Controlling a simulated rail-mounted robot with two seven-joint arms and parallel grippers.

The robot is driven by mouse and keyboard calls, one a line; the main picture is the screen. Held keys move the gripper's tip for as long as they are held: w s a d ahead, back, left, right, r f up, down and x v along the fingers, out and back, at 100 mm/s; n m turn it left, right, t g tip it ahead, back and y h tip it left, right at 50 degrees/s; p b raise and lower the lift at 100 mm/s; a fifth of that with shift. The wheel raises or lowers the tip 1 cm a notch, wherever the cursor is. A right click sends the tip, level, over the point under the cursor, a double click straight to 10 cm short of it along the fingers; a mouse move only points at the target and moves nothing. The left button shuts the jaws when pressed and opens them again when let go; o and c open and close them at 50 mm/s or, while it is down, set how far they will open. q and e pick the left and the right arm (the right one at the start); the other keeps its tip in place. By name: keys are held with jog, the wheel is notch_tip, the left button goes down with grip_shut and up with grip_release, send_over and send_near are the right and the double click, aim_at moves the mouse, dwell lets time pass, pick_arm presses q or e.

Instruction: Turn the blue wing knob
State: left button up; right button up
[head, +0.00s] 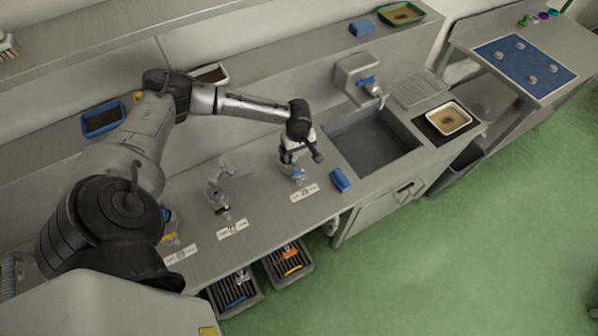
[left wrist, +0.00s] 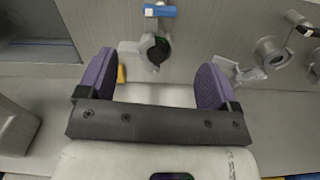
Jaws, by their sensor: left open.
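A blue wing knob (head: 298,175) sits on a metal fitting on the workbench, behind a white label plate. In the left wrist view the blue knob (left wrist: 160,11) is at the top, on a grey fitting beyond the fingers. My left gripper (head: 301,154) is just above the fitting in the head view and partly covers it. In the left wrist view the left gripper (left wrist: 156,80) is open, with its two purple pads spread wide and nothing between them. My right gripper is not in view.
Another metal fitting (head: 220,195) stands to the left. A blue block (head: 340,180) lies to the right, before the sink basin (head: 368,145). The sink tap (head: 365,82) has a blue handle too. Slotted bins (head: 290,264) hang below the bench edge.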

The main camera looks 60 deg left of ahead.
aim_at(298, 175)
pick_arm(q)
jog(key=shift+n, duration=0.6)
notch_tip(298, 175, down, 14)
jog(key=shift+r, duration=0.1)
jog(key=shift+c, duration=0.5)
